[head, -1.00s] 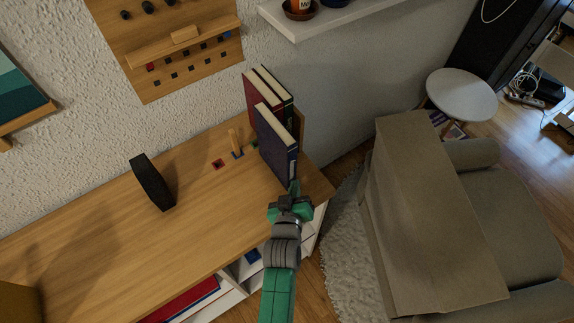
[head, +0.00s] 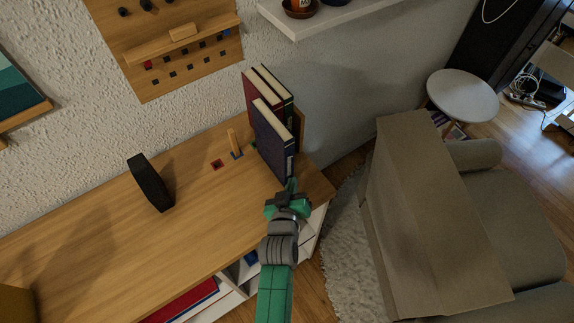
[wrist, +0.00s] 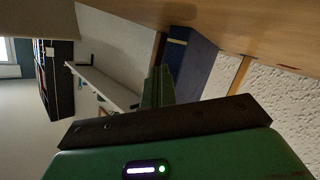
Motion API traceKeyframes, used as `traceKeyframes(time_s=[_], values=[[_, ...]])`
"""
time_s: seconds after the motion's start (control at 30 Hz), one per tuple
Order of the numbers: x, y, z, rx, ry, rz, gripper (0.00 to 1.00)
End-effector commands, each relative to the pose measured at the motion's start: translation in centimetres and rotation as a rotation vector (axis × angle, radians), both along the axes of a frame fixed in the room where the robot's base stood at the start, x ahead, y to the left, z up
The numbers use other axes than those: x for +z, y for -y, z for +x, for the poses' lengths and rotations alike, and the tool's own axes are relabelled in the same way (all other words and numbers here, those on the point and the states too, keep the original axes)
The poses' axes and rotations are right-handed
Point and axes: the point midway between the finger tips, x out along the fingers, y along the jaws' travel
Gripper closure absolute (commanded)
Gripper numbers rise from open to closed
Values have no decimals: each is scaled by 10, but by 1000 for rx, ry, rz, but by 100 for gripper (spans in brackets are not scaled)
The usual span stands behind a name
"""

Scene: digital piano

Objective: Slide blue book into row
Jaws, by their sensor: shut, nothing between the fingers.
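The blue book (head: 273,142) stands upright on the wooden cabinet top near its right end, its spine towards my gripper. Behind it stand a red book (head: 250,92) and a dark green book (head: 275,82), side by side against the wall. The blue book sticks out in front of them. My gripper (head: 291,187) is shut and empty, its fingertips at the near lower end of the blue book's spine. In the wrist view the shut fingers (wrist: 158,85) are close beside the blue book (wrist: 190,58). I cannot tell whether they touch it.
A black upright block (head: 150,182) stands on the cabinet top (head: 100,250) to the left. A pegboard (head: 165,50) and white shelf (head: 330,18) are on the wall. A sofa (head: 430,220) is at right.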

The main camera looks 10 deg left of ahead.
Motion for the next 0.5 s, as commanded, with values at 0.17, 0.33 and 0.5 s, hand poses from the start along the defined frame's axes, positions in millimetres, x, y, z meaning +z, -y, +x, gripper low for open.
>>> traceKeyframes(time_s=[0.17,0.33,0.5], values=[[-1,-2,2,0,1,0,100],[0,-4,3,1,2,0,100],[0,-5,4,0,1,0,100]])
